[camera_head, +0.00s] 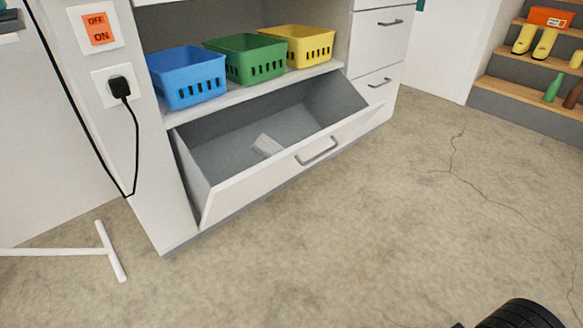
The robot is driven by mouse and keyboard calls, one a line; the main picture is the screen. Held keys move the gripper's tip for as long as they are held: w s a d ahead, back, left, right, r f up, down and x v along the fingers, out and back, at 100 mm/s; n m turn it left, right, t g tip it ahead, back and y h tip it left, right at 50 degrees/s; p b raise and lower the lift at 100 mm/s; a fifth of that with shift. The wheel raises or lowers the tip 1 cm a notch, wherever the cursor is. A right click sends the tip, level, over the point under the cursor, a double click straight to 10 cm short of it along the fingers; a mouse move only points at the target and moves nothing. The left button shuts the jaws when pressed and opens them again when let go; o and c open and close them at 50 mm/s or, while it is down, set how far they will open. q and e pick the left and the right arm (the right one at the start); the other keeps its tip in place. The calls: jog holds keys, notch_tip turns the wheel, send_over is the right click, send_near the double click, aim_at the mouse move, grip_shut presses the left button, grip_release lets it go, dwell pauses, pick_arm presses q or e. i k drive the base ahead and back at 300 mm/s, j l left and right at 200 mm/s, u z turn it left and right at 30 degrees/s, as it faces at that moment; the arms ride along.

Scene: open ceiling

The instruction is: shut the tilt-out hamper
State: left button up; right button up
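The tilt-out hamper (255,190) is at the bottom of a white cabinet, left of the picture's middle. Its white front leans outward at the top, so the grey inside shows. A grey bar handle (317,152) sits on the front near its upper edge. A small pale item (266,145) lies inside the hamper. A dark rounded part of mine shows at the bottom right edge, away from the hamper. Neither gripper's fingers are in view.
Blue (188,78), green (247,59) and yellow (297,46) baskets stand on the shelf above. A plugged-in black cord (136,150) hangs at the left. A white stand foot (110,251) is on the floor. The cracked floor (350,235) before the hamper is clear.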

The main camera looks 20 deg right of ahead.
aim_at(220, 174)
jog(key=i+l, duration=0.45)
jog(key=l, duration=0.3)
jog(key=i+l+u, duration=0.1)
jog(key=i+l, duration=0.15)
jog(key=l, duration=0.1)
